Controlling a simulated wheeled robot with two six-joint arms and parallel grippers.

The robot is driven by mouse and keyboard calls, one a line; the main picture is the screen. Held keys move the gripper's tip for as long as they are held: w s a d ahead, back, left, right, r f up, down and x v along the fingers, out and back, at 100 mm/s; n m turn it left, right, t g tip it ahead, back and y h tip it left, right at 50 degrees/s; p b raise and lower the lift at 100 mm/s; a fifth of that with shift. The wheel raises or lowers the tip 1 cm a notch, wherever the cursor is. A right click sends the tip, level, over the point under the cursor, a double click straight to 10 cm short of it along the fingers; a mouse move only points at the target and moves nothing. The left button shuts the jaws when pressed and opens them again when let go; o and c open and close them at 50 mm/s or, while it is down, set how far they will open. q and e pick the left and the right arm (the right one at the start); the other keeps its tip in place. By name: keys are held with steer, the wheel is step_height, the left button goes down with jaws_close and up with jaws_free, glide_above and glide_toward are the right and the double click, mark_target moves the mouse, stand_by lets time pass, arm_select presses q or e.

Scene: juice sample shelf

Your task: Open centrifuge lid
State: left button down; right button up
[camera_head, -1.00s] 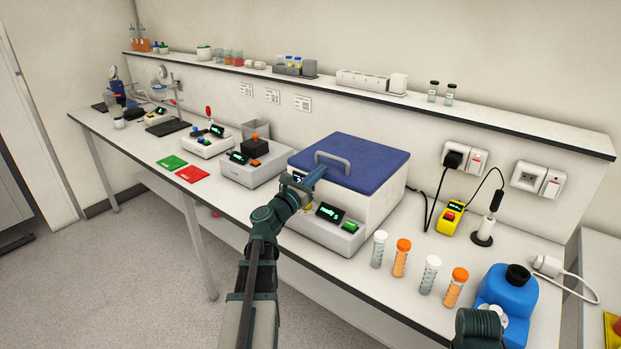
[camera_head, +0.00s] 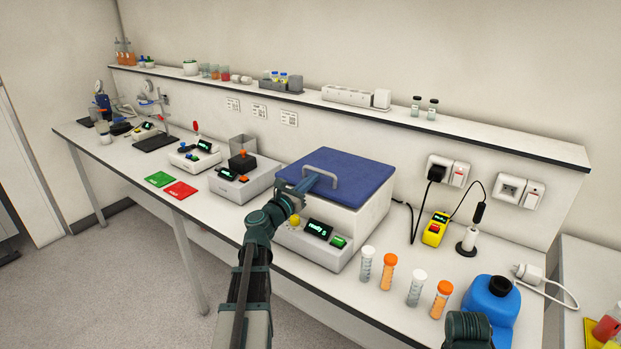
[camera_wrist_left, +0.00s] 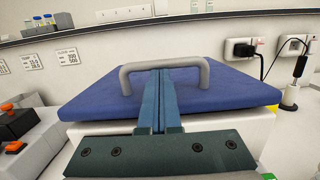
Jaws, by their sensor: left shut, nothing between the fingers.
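The centrifuge (camera_head: 345,215) is a white box with a blue lid (camera_head: 350,178), which lies flat and closed. A grey arched handle (camera_head: 328,160) stands on the lid. My left gripper (camera_head: 314,179) is shut and empty, at the lid's front edge, pointing towards the handle. In the left wrist view the two fingers (camera_wrist_left: 161,75) lie together and reach into the arch of the handle (camera_wrist_left: 203,72); I cannot tell whether they touch it. The centrifuge's front panel has a lit green display (camera_head: 318,229), a green button (camera_head: 338,242) and a yellow knob (camera_head: 295,220).
A grey device with an orange-topped black block (camera_head: 243,180) stands to the left. A shelf (camera_head: 450,123) runs behind. A yellow device (camera_head: 435,229) stands back right.

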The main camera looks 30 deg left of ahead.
arm_select(q)
steer(key=w+d+r+g+p, duration=0.1)
steer(key=w+r+g+p, duration=0.1)
steer(key=w+r+p, duration=1.7)
step_height(320, 180, up, 4)
steer(key=p, duration=0.7)
steer(key=shift+d+g, duration=0.25)
steer(key=shift+g, duration=0.05)
steer(key=shift+r, duration=0.1)
steer(key=s+r+p, duration=0.5)
steer(key=s, duration=0.3)
steer(key=shift+a+r+p, duration=0.15)
steer(key=shift+a+p, duration=0.2)
